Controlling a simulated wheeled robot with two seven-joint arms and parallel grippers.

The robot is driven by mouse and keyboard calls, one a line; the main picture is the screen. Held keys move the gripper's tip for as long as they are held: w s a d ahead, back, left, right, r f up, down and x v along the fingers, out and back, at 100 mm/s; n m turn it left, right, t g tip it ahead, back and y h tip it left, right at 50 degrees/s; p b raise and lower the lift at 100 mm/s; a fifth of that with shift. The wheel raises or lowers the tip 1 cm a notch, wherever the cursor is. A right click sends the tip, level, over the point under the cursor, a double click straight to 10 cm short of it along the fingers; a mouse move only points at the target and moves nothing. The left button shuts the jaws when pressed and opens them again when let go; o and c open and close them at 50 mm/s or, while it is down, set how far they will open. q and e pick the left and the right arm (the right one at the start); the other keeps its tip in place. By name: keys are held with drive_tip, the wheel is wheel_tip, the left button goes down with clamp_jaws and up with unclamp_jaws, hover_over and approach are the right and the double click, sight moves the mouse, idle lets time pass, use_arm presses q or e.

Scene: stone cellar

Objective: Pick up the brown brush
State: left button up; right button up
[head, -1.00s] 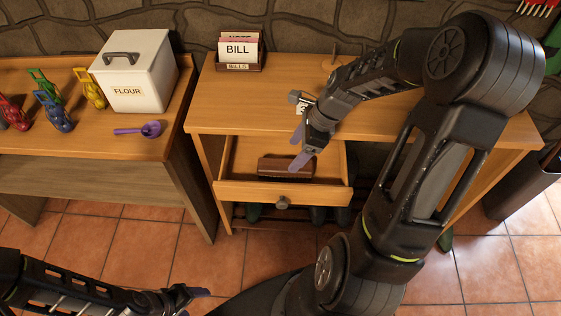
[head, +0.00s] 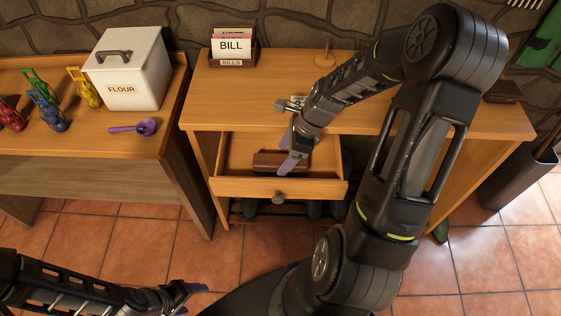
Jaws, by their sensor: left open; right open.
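The brown brush (head: 266,161) lies in the open drawer (head: 232,187) of the desk, near the drawer's middle. My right gripper (head: 289,164) is open over the drawer, with its purple fingertips at the right part of the brush. One finger covers some of the brush, and I cannot tell whether it touches it. My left gripper (head: 188,294) is open and empty, low over the tiled floor at the bottom left.
On the desk (head: 270,95) stand a bill holder (head: 232,52) and a small wooden stand (head: 325,58). A dark bin (head: 515,178) stands at the right.

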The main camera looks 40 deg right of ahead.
sight(281, 159)
drive_tip(key=x, duration=0.3)
drive_tip(key=shift+f, duration=0.1)
drive_tip(key=shift+c, duration=0.5)
clamp_jaws()
idle(0.5)
wheel_tip(281, 159, up, 10)
drive_tip(key=shift+r, duration=0.1)
idle(0.5)
idle(0.8)
